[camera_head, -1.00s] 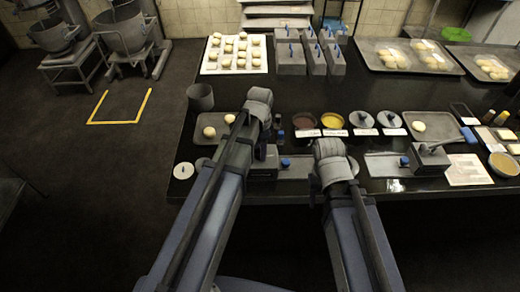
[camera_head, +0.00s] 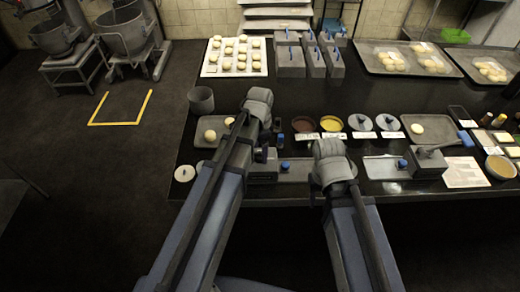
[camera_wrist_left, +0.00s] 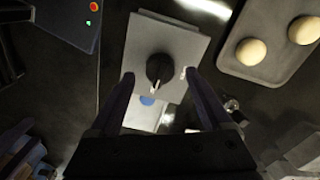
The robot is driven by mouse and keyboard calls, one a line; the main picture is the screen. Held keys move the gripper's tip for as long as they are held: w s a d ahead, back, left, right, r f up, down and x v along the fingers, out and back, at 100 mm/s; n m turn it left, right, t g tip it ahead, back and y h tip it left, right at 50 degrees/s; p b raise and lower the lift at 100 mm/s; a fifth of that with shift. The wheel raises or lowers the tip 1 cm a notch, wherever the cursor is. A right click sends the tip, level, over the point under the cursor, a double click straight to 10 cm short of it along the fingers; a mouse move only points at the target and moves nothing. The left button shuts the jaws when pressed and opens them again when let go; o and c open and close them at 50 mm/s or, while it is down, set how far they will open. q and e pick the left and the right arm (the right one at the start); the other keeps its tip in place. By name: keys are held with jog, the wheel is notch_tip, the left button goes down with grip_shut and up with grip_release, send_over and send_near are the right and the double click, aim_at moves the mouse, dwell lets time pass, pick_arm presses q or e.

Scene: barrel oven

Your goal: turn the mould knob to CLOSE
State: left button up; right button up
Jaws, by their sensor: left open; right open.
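In the left wrist view, the mould knob (camera_wrist_left: 160,68) is a round black knob with a pale pointer mark directed toward the bottom of the picture. It sits on the flat face of a grey box (camera_wrist_left: 185,45). My left gripper (camera_wrist_left: 157,77) is open, its two fingers apart on the left and right of the knob. I cannot tell whether either finger touches it. In the head view the grey mould box (camera_head: 263,178) shows partly behind my left arm, and the knob itself cannot be made out. My right arm hides its own gripper there.
A tray with two dough balls (camera_wrist_left: 248,52) lies right of the box in the left wrist view. A dark unit with a red button (camera_wrist_left: 94,7) is at upper left. In the head view, a second grey machine (camera_head: 432,162) and several bowls stand to the right.

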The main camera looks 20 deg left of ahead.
aim_at(260, 153)
pick_arm(q)
notch_tip(260, 153, up, 6)
jog(key=p, duration=0.5)
